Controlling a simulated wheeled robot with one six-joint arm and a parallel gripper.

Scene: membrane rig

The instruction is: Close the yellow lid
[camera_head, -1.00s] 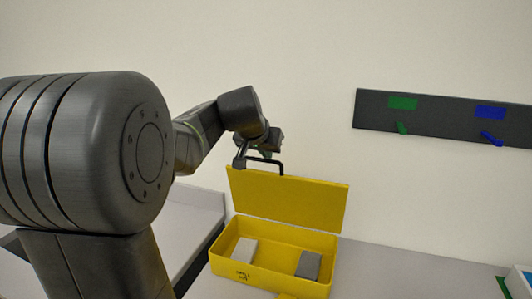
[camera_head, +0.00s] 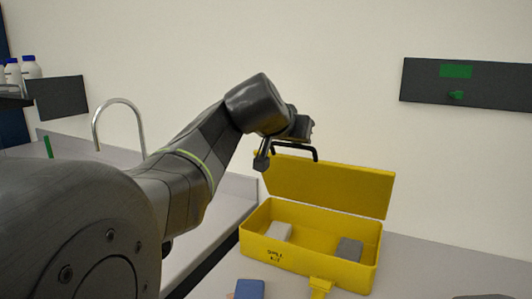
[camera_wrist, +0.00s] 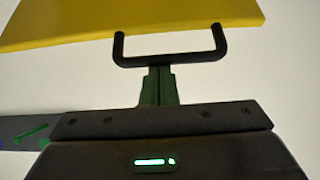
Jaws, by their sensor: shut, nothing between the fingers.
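The yellow lid (camera_head: 330,187) stands raised at the back of a yellow box (camera_head: 300,262), leaning slightly back. A black U-shaped handle (camera_head: 296,149) is at the lid's upper edge. In the wrist view the yellow lid (camera_wrist: 130,20) fills the top and the black handle (camera_wrist: 170,61) hangs from its edge. My gripper (camera_wrist: 160,72) has its green fingers together, with their tips at the middle of the handle bar. I cannot tell whether they touch it. Nothing is held. In the head view the fingertips are mostly hidden by my wrist.
Two grey blocks, one light (camera_head: 279,231) and one dark (camera_head: 349,249), lie inside the box. A yellow latch (camera_head: 320,287) is at its front. A blue object (camera_head: 249,289) lies in front. A sink tap (camera_head: 119,108) and a dark wall panel (camera_head: 466,83) stand behind.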

